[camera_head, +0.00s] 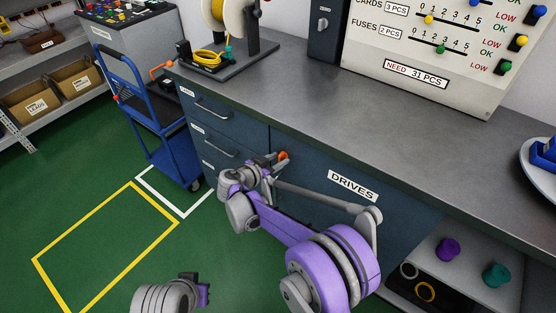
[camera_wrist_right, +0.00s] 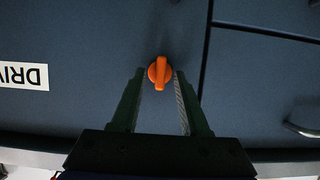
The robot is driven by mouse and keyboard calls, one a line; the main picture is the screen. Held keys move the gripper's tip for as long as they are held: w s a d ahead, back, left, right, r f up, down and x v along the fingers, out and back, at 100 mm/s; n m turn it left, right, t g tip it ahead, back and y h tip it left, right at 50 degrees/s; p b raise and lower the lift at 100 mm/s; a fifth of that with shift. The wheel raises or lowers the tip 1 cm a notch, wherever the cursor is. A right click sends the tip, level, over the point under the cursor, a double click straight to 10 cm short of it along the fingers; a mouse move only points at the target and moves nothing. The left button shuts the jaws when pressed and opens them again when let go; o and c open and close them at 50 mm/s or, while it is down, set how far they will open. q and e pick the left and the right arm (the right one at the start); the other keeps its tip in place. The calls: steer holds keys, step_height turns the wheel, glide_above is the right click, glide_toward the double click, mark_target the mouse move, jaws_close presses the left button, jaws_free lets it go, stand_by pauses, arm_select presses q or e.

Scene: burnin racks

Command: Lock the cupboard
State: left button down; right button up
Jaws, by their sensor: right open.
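The cupboard (camera_head: 312,172) is a dark blue door labelled DRIVES under the grey worktop. An orange turn knob (camera_head: 283,155) sits near the top left corner of its door. In the right wrist view the knob (camera_wrist_right: 160,72) shows an upright grip bar. My right gripper (camera_head: 275,160) is at the knob. In the right wrist view my right gripper (camera_wrist_right: 159,78) is open, with one finger on each side of the knob and a gap visible on the left. The fingers partly hide the knob in the head view. My left gripper is not clearly visible.
Drawers with bar handles (camera_head: 213,107) stand left of the cupboard, beside a blue cart (camera_head: 165,150). An open shelf (camera_head: 470,270) with spools is on the right. A cable reel stand (camera_head: 232,60) is on the worktop (camera_head: 300,85). Green floor lies free at left.

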steer(key=shift+w+d+f, duration=0.1)
steer(key=shift+w+d, duration=0.05)
steer(key=shift+w, duration=0.1)
jaws_close()
